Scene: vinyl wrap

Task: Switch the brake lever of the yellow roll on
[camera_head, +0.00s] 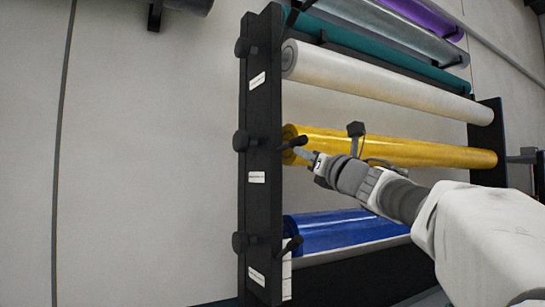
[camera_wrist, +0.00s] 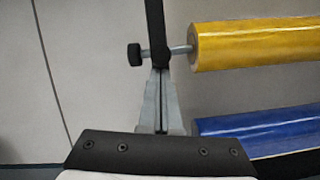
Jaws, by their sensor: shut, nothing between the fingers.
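The yellow roll (camera_head: 400,150) lies across the rack at mid height. A short black brake lever (camera_head: 294,142) sticks out at its left end by the black upright, tilted up to the right. My gripper (camera_head: 302,154) is shut and empty, with its tips close beside this lever; I cannot tell whether they touch. In the wrist view my shut fingers (camera_wrist: 160,78) point at the black upright (camera_wrist: 156,25), left of the yellow roll (camera_wrist: 255,43). A dark part at the fingertips there cannot be clearly told apart from the upright.
A blue roll (camera_head: 340,231) sits below, with its own black lever (camera_head: 292,246). A white roll (camera_head: 390,83) lies above. The left upright (camera_head: 262,200) carries round black knobs, one (camera_head: 241,141) level with the yellow roll. Bare wall is left of the rack.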

